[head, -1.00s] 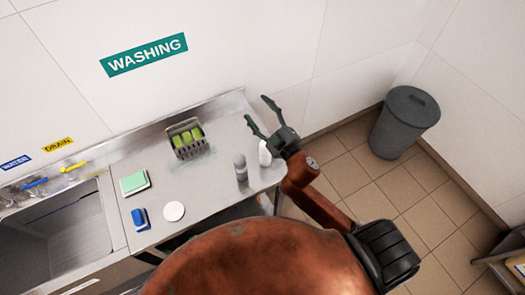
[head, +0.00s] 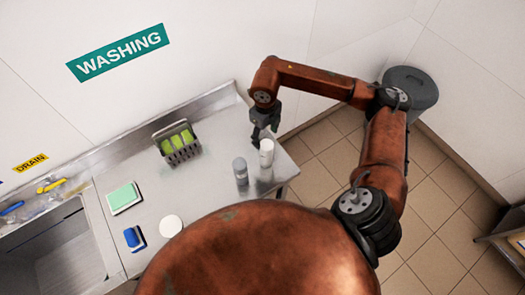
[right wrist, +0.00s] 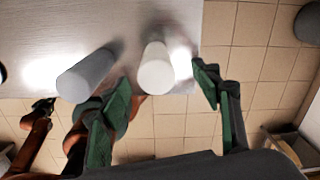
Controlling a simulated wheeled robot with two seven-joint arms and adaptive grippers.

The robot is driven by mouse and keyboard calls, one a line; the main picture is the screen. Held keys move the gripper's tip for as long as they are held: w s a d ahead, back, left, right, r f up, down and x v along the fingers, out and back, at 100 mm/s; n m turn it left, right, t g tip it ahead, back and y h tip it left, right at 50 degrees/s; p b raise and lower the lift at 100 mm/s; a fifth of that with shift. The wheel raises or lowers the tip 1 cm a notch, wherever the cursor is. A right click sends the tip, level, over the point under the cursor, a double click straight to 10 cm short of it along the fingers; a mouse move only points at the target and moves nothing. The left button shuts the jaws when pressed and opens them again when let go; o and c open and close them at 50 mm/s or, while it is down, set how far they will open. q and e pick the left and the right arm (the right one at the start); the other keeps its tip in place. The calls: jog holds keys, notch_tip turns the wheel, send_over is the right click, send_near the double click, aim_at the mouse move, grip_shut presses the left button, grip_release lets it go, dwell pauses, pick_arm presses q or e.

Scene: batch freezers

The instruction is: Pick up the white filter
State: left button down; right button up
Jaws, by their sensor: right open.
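The white filter, a small upright white cylinder (head: 266,153), stands near the right end of the steel counter. It also shows in the right wrist view (right wrist: 156,70). My right gripper (head: 262,136) is beside and above it, fingers pointing down. In the right wrist view my right gripper (right wrist: 163,98) is open, with its green fingers spread to either side of the white filter. The gap between them looks empty. I cannot tell whether a finger touches the filter. My left gripper cannot be made out in the head view.
A grey cylinder (head: 240,171) stands close on the left of the white filter. A metal basket (head: 178,150) with green items, a green sponge (head: 124,197), a blue item (head: 134,238) and a white disc (head: 171,226) lie further left. The steel counter (head: 215,130) ends just right of the filter.

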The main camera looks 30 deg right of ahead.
aim_at(264, 144)
jog(key=f, duration=0.1)
jog(key=f+b, duration=0.1)
jog(key=shift+s+a+f, duration=0.15)
jog(key=shift+a+f, duration=0.15)
jog(key=shift+s+a+f+b, duration=0.1)
jog(key=shift+f+b, duration=0.15)
jog(key=shift+b, duration=0.05)
jog(key=shift+f, duration=0.2)
jog(key=shift+a+f, duration=0.1)
jog(key=shift+f, duration=0.9)
jog(key=f, duration=0.1)
jog(key=f+p, duration=0.1)
jog(key=f, duration=0.3)
jog(key=shift+s+d, duration=0.35)
jog(key=shift+d, duration=0.05)
jog(key=shift+f, duration=0.5)
pick_arm(q)
jog(key=shift+s+f, duration=0.3)
jog(key=shift+f, duration=0.25)
